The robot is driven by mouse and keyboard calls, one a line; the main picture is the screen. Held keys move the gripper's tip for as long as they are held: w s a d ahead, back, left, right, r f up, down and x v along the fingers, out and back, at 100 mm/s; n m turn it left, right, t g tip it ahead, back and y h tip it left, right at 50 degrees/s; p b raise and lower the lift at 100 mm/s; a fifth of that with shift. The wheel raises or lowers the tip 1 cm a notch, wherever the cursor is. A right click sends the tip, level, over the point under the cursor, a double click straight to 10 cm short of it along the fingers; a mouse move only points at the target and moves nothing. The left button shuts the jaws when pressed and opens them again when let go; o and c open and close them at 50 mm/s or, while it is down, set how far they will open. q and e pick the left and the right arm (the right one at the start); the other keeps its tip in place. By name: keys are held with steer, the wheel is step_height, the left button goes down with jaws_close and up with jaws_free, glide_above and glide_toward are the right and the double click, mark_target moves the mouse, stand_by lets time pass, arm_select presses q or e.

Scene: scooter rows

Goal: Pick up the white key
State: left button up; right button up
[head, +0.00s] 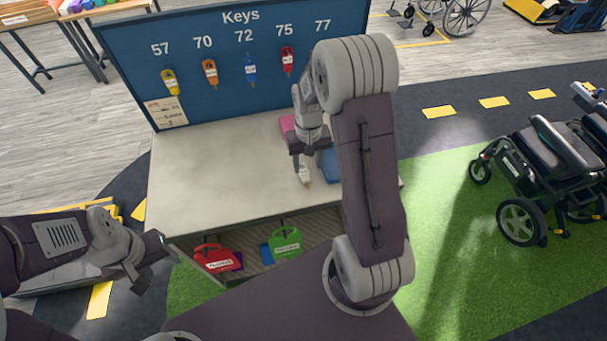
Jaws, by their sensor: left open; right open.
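The white key (303,174) shows as a small pale piece just below my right gripper (302,158), over the grey tabletop near its right side. My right gripper points down with its jaws open at the upper end of the key. I cannot tell whether the fingers touch it or whether it rests on the top. My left gripper (150,262) is open and empty, low at the left, in front of the table's left corner and away from the key.
A blue key board (205,40) stands behind the tabletop (205,170), with yellow, orange, blue and red keys hanging. My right arm hides its part under 77. A blue item (330,165) lies beside the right gripper. An open drawer holds red (214,257) and green (286,243) cases.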

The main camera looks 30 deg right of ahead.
mark_target(306, 178)
steer(key=shift+f, duration=0.4)
steer(key=f, duration=0.5)
steer(key=shift+s+a+p, duration=0.1)
steer(key=shift+a+p, duration=0.25)
jaws_close()
